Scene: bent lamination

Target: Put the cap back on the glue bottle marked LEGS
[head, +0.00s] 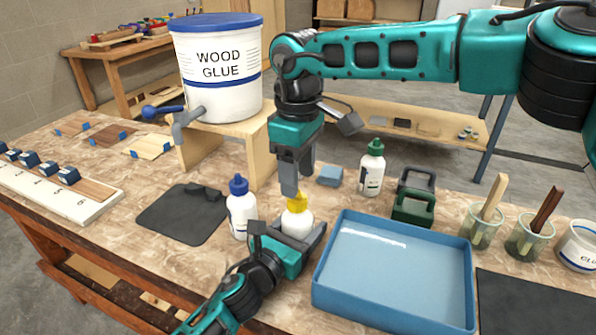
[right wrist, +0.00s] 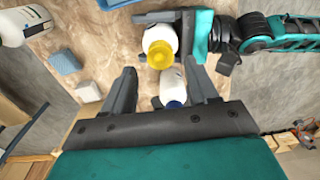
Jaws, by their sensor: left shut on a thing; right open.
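A white glue bottle (head: 298,222) with a yellow cap (head: 297,202) stands at the front middle of the bench. My left gripper (head: 288,238) is shut on its body. The cap sits on the bottle's top; I cannot tell how tightly. My right gripper (head: 291,188) points down just above the cap, open and empty. In the right wrist view its fingers (right wrist: 163,75) are apart, with the yellow cap (right wrist: 159,50) beyond them. A blue-capped bottle (head: 241,212) stands left, and a green-capped bottle (head: 371,170) back right. No LEGS marking is readable.
A blue tray (head: 395,300) lies right of the held bottle. A dark mat (head: 178,217) lies left.

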